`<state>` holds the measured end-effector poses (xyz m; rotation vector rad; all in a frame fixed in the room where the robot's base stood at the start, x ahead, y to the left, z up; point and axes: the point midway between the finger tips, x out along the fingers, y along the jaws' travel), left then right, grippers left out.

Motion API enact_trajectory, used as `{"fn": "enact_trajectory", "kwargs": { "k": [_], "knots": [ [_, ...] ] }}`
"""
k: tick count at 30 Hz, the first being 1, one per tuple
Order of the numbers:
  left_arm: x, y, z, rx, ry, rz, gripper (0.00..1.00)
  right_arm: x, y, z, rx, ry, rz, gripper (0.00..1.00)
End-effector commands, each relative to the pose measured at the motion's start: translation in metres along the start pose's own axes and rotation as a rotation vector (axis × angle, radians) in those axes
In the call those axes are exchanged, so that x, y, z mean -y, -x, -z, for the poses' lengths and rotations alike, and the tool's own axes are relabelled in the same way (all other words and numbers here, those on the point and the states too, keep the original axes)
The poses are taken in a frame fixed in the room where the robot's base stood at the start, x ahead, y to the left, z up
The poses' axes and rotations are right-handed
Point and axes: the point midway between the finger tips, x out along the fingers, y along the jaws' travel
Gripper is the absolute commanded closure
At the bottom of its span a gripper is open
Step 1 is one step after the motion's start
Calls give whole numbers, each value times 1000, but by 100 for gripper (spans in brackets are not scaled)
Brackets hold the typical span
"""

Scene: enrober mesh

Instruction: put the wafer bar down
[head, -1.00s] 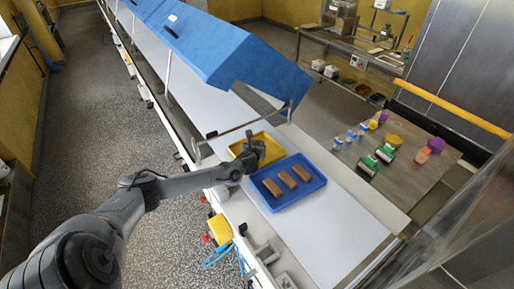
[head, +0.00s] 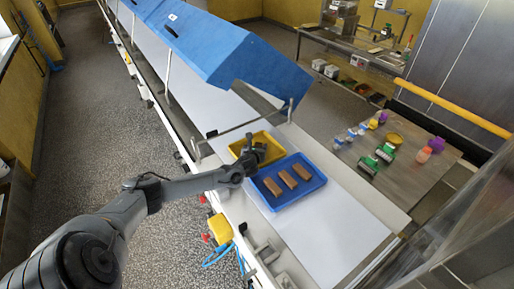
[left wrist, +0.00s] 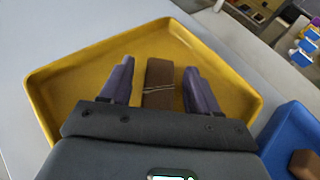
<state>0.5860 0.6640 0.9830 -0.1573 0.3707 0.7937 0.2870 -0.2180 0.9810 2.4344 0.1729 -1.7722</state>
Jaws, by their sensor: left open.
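My left gripper (left wrist: 158,90) is open, with one finger on each side of the bar and a gap to each. My right gripper is not in view.
The trays stand on a pale belt (head: 325,225), clear in front of them. A blue hood (head: 225,50) covers the belt behind. A side table (head: 370,195) at the right holds green, blue, purple and orange items.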

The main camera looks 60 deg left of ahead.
Motion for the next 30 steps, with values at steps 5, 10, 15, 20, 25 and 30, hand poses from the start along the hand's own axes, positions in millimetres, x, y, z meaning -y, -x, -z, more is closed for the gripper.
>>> {"fn": "enact_trajectory", "kwargs": {
  "k": [5,10,15,20,25,30],
  "knots": [
    [0,3,-3,0,-1,0,39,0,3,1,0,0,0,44],
    [-1,20,-4,1,-4,0,39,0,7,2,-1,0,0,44],
    [0,48,-3,0,-4,2,39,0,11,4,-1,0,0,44],
    [0,75,-3,0,-5,3,39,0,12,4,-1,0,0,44],
    [0,100,-3,0,-3,3,39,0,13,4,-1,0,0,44],
    [0,116,-3,1,-1,0,39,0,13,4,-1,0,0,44]
  ]
}}
